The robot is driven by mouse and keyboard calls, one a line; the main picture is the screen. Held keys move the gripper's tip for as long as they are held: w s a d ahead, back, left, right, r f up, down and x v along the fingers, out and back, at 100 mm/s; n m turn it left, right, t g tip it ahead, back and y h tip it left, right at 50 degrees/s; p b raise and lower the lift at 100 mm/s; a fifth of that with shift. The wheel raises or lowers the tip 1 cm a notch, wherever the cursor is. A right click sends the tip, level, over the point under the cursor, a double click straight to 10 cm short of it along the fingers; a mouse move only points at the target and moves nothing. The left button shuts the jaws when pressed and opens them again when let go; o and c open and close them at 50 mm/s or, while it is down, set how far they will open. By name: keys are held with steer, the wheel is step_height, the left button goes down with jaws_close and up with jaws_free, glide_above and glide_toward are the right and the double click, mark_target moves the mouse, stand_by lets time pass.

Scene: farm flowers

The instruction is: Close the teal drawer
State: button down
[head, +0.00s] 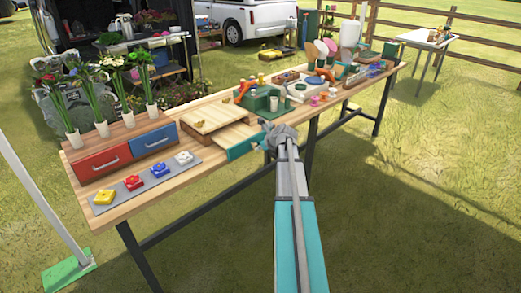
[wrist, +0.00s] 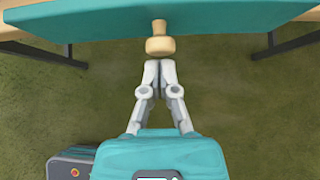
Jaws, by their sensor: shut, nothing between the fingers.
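The teal drawer (head: 240,148) stands pulled out of a light wooden box (head: 210,115) on the long table, with its pale wooden inside (head: 222,137) showing. Its teal front (wrist: 90,22) spans the top of the wrist view, with a round wooden knob (wrist: 160,46) at its middle. My gripper (wrist: 160,64) is shut and empty, its fingertips right at the knob's near end. I cannot tell whether they touch. In the head view my gripper (head: 266,145) is just in front of the drawer front and partly hidden by my arm.
Red (head: 103,160) and blue (head: 153,143) drawers sit shut at the left, under several potted flowers. A grey mat (head: 145,184) with coloured pieces lies before them. Pots and tools crowd the table to the right. Open grass lies in front of the table.

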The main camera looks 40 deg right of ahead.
mark_target(240, 139)
steer(key=w, duration=1)
steer(key=w+a, duration=0.1)
steer(key=w, duration=0.4)
steer(key=shift+w+a, duration=0.1)
steer(key=shift+w, duration=0.3)
steer(key=shift+s, duration=0.5)
steer(key=s, duration=0.3)
steer(key=shift+s+f, duration=0.15)
steer(key=shift+s, duration=0.1)
steer(key=p+v, duration=0.6)
steer(key=v, duration=0.4)
steer(key=shift+w+p, duration=0.1)
steer(key=shift+p, duration=0.25)
